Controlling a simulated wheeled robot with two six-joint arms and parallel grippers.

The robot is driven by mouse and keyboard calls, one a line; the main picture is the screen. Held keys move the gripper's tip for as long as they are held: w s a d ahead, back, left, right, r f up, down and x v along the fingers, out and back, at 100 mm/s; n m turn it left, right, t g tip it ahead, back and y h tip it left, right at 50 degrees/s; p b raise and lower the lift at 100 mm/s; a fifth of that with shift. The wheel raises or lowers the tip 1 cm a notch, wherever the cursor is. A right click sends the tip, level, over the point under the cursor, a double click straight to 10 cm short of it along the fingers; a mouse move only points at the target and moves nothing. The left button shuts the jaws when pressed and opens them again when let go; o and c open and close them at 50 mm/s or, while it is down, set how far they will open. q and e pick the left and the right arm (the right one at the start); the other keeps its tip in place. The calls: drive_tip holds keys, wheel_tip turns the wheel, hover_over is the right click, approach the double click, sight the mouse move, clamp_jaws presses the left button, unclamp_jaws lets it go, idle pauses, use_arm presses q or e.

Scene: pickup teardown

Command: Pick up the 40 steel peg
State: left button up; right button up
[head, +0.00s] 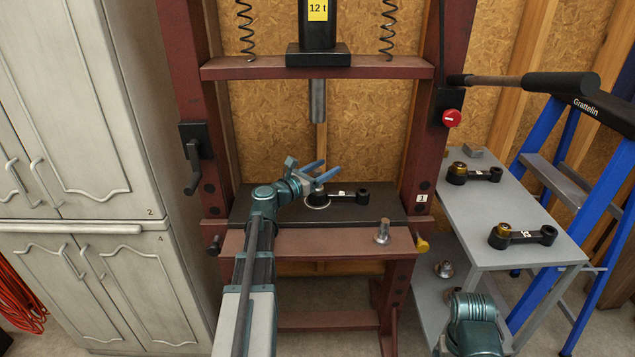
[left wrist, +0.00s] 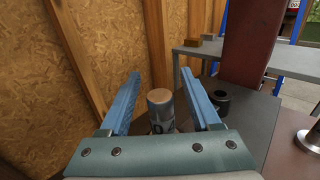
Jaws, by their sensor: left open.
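A steel peg (left wrist: 160,97) with a light brownish top and partly hidden dark markings stands between my left gripper's fingers in the left wrist view. The markings are too cut off to read as 40. My left gripper (head: 321,170) is open over the left end of a black link arm (head: 350,196) on the press bed. Its blue fingers (left wrist: 160,76) lie either side of the peg, with gaps showing. In the head view the gripper mostly hides this peg. Another steel peg (head: 382,234) with a wide base stands on the bed's front right; it also shows in the wrist view (left wrist: 312,138).
The red press frame (head: 420,130) rises on both sides, with its ram (head: 318,100) above the bed. A grey side table (head: 500,205) holds two black link arms with brass-coloured bushings. A metal part (head: 444,268) sits on its lower shelf. A blue ladder (head: 560,215) stands at right.

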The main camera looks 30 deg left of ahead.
use_arm(q)
clamp_jaws()
idle(1.4)
